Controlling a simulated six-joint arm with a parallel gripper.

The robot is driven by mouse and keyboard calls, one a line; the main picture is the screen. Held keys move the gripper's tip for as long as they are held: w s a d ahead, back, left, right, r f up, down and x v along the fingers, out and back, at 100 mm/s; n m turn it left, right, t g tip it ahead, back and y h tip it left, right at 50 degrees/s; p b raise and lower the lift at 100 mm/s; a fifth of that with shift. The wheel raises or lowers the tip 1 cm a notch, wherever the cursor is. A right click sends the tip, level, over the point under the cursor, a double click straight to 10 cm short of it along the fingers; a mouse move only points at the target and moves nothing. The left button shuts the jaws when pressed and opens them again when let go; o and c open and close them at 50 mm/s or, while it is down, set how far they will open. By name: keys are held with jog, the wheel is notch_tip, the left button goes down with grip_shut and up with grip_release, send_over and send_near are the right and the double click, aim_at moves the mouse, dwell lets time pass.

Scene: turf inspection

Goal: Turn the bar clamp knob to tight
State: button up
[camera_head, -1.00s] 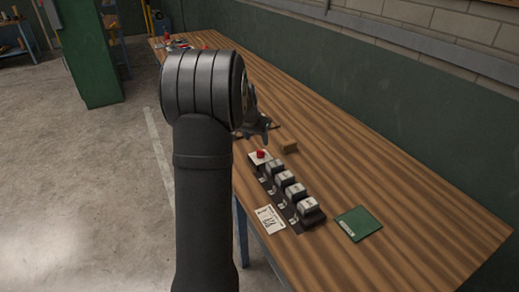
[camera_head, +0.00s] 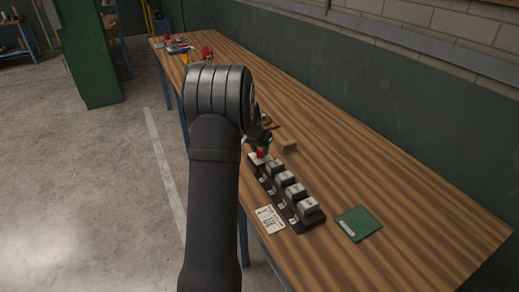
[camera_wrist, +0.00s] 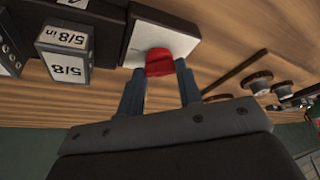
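A red knob (camera_wrist: 160,62) sits on a white plate (camera_wrist: 148,30) in the wrist view. It also shows in the head view (camera_head: 261,153) at the far end of the row of blocks. My gripper (camera_wrist: 160,67) has its two fingers apart, with the near part of the red knob between their tips; firm contact is not visible. In the head view my gripper (camera_head: 262,142) is just above the knob, partly hidden by my arm. A dark bar with round discs (camera_wrist: 258,84) lies to the right in the wrist view; I cannot tell whether it is the bar clamp.
Several grey size-marked blocks (camera_head: 291,191) stand in a dark rack beside the knob. A white card (camera_head: 269,219), a green pad (camera_head: 358,223) and a small brown block (camera_head: 287,146) lie nearby. The wooden bench's (camera_head: 400,200) right side is mostly clear.

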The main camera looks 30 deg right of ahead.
jog(key=shift+c, duration=1.4)
jog(key=m, duration=0.1)
jog(key=m+g, duration=0.1)
jog(key=m, duration=0.1)
jog(key=shift+w+a+h, duration=0.1)
jog(key=shift+w+h, duration=0.1)
jog(key=shift+h, duration=0.1)
jog(key=shift+w+m+g, duration=0.15)
jog(key=shift+m+g, duration=0.75)
jog(key=shift+m, duration=1.2)
jog(key=o, duration=1)
jog(key=shift+c, duration=0.2)
